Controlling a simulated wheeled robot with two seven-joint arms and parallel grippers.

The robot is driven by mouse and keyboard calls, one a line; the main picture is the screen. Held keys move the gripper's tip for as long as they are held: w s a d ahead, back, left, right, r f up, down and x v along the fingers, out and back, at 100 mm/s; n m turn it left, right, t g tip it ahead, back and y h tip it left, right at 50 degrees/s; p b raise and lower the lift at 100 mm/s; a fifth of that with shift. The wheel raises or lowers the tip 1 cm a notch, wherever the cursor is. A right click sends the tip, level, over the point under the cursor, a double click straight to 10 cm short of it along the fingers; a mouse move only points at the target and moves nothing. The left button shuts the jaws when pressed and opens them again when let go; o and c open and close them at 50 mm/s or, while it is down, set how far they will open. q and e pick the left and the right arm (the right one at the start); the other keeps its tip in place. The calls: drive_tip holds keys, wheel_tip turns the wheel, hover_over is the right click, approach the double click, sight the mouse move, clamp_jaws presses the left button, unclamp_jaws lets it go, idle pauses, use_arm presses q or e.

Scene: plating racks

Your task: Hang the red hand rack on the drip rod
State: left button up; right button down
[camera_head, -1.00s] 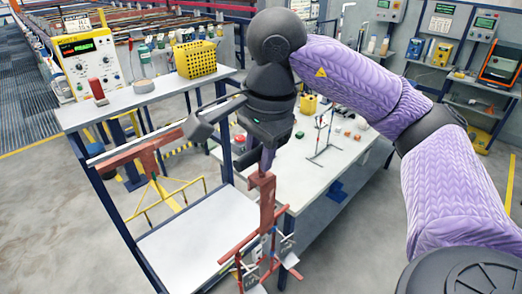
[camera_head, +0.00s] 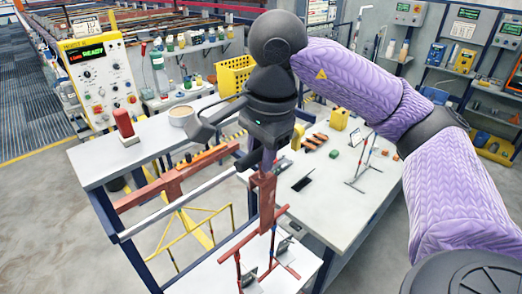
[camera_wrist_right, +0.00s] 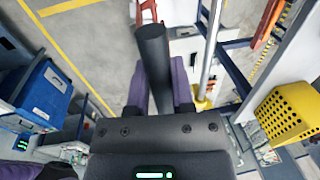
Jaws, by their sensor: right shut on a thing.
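The red hand rack (camera_head: 266,200) hangs below my right gripper (camera_head: 267,160), which is shut on its upper end. Its lower crossbars carry small metal parts. The silvery drip rod (camera_head: 180,203) runs along the frame to the left of the rack. My left gripper is not in view.
Another reddish bar (camera_head: 172,187) with a yellow frame below sits behind the rod. A white worktable (camera_head: 345,205) with small parts and a stand is to the right. Floor is clear at lower left.

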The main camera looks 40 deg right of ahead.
drive_tip(key=shift+w+a+r+p, duration=0.1)
drive_tip(key=shift+w+r+p, duration=0.1)
drive_tip(key=shift+w+p, duration=0.3)
drive_tip(key=w+p, duration=0.1)
drive_tip(key=w, duration=0.1)
drive_tip(key=w+p, duration=0.1)
drive_tip(key=w, duration=0.2)
drive_tip(key=w+p, duration=0.1)
drive_tip(key=w, duration=0.2)
drive_tip(key=shift+a, duration=0.3)
drive_tip(key=shift+w+f, duration=0.15)
drive_tip(key=shift+f, duration=0.15)
drive_tip(key=shift+f+b, duration=1.25)
drive_tip(key=shift+f, duration=0.3)
drive_tip(key=shift+c, duration=2)
unclamp_jaws()
wheel_tip(320, 180, up, 10)
drive_tip(key=s, duration=0.1)
drive_tip(key=shift+s+b, duration=0.3)
drive_tip(key=shift+s, duration=0.05)
